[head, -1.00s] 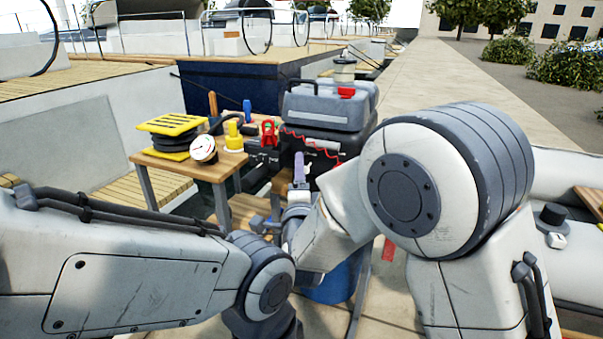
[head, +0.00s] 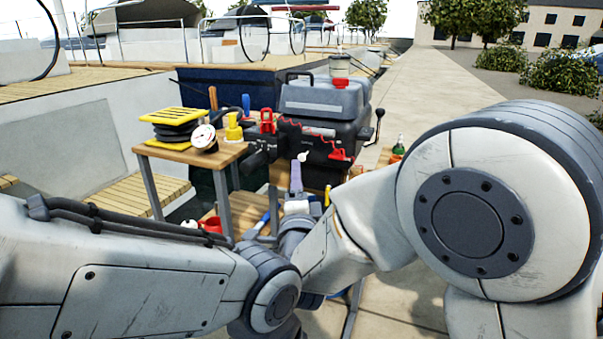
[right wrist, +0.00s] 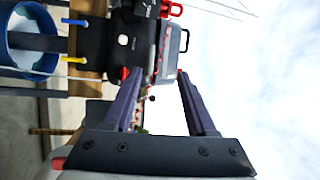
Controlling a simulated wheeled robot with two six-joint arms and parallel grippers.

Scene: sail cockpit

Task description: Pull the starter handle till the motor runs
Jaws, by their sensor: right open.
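The motor (head: 325,103), with a grey cowl and black body, stands just beyond my right gripper; it also shows in the right wrist view (right wrist: 127,28). A small white toggle-shaped piece (head: 303,156) shows low on its front, perhaps the starter handle; I cannot tell for sure. A red cord (head: 300,123) runs along the cowl's lower edge. My right gripper (head: 296,170) is in front of the motor, seen nearly edge-on. In the right wrist view its purple fingers (right wrist: 158,72) stand apart with nothing gripped. My left arm enters from the left, but its gripper is not visible.
A wooden table (head: 185,153) at left holds a yellow-and-black stack (head: 172,128), a round gauge (head: 204,138), a yellow bottle (head: 234,128) and a red clamp (head: 267,121). A red mug (head: 212,224) stands lower down. The pavement (head: 425,85) at right looks clear.

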